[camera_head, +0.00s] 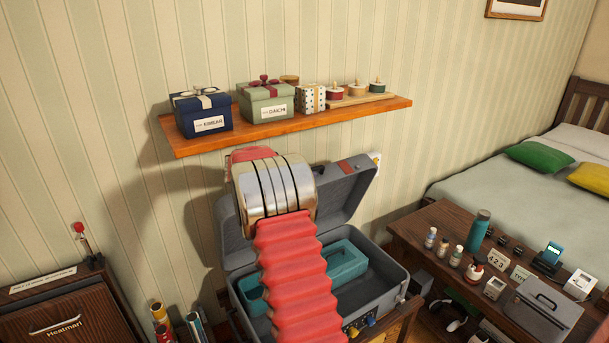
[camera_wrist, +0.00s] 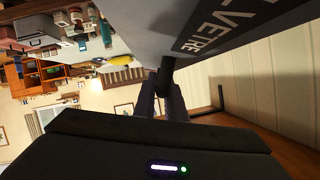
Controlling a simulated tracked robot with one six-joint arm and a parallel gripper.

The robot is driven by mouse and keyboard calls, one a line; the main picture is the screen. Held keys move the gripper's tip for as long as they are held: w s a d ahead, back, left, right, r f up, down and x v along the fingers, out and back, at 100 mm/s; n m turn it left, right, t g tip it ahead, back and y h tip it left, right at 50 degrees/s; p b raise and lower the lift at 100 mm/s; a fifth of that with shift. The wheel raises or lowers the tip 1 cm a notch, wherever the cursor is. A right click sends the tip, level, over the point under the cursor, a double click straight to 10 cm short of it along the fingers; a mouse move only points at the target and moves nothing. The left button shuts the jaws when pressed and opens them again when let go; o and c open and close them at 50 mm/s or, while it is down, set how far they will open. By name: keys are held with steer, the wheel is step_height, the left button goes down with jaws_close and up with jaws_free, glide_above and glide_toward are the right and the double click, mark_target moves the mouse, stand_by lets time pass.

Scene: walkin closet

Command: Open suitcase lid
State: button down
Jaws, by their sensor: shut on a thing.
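The grey suitcase (camera_head: 396,292) stands on a wooden support with its lid (camera_head: 349,198) raised, leaning back towards the wall. Teal containers (camera_head: 346,264) show inside its open base. My red arm crosses in front of the suitcase and hides part of the lid and base. In the head view my gripper is hidden behind my arm. In the wrist view my gripper (camera_wrist: 166,92) is shut on a dark bar, apparently the lid's handle (camera_wrist: 167,73).
A wall shelf (camera_head: 290,129) with gift boxes (camera_head: 266,101) hangs just above the lid. A side table (camera_head: 405,240) with bottles and small items stands at right before a bed (camera_head: 485,180). A dark cabinet (camera_head: 65,310) is at lower left.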

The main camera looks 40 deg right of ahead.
steer(key=c, duration=2.1)
jaws_free()
steer(key=shift+s+d, duration=0.35)
steer(key=shift+v, duration=3.75)
steer(key=shift+w+a+r, duration=0.1)
steer(key=shift+a, duration=0.05)
